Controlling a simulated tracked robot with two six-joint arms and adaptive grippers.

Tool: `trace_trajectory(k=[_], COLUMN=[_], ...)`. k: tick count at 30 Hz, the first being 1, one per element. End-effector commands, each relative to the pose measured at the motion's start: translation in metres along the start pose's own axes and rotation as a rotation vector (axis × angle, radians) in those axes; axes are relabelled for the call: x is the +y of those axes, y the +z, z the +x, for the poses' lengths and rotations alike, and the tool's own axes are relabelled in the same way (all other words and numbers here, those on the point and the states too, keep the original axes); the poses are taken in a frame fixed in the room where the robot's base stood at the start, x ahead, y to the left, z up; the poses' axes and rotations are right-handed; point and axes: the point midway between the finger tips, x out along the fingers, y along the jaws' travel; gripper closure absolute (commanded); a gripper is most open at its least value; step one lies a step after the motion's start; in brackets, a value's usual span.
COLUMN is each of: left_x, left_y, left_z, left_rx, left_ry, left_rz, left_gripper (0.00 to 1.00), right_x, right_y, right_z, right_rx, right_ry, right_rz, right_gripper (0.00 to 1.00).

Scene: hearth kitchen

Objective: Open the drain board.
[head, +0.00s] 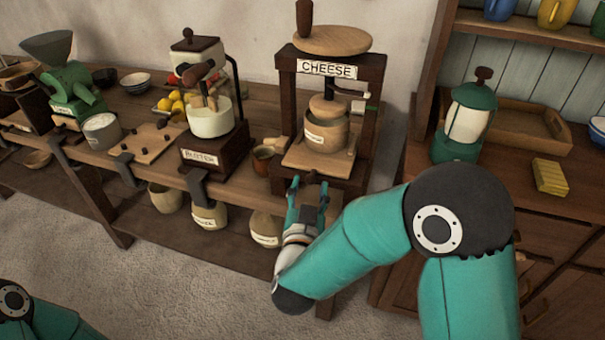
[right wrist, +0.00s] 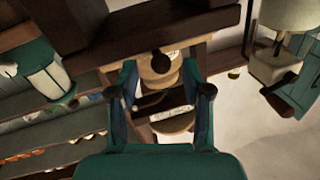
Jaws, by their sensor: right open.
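The drain board (head: 301,160) is a light wooden board low in the dark wooden cheese press (head: 285,110). A labelled round wooden mould (head: 326,132) stands on it. My right gripper (head: 308,184) is open just in front of and below the board, near the press's front edge. In the right wrist view, a dark round knob (right wrist: 162,62) shows between the spread fingers of the right gripper (right wrist: 160,70); I cannot tell whether they touch it. A part of my left arm shows at the lower left; its gripper is out of view.
A butter churn (head: 208,122) and a small brown cup (head: 263,160) stand left of the press. Labelled pots (head: 266,228) sit on the shelf below.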

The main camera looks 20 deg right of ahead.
Motion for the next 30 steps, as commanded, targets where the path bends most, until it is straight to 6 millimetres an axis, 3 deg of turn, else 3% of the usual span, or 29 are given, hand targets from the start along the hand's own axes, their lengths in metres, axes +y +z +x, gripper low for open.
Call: trace_trajectory(k=[13,14,22,30], left_x=[0.0009,0.0009,0.0009,0.0009], left_y=[0.0003,0.0004,0.0003,0.0002], left_z=[-0.0025,-0.0025,-0.0025,-0.0025], left_rx=[-0.001,-0.001,-0.001,-0.001], left_ry=[0.0,0.0,0.0,0.0], left_rz=[0.0,0.0,0.0,0.0], left_gripper=[1.0,1.0,1.0,1.0], right_x=[0.0007,0.0005,-0.0003,-0.0007], right_y=[0.0006,0.0006,0.0008,0.001], right_z=[0.0066,0.0065,0.0063,0.0062], right_rx=[-0.002,-0.002,-0.002,-0.003], right_ry=[-0.004,-0.004,-0.006,-0.006], right_rz=[0.0,0.0,0.0,-0.001], right_gripper=[0.51,0.53,0.98,1.0])
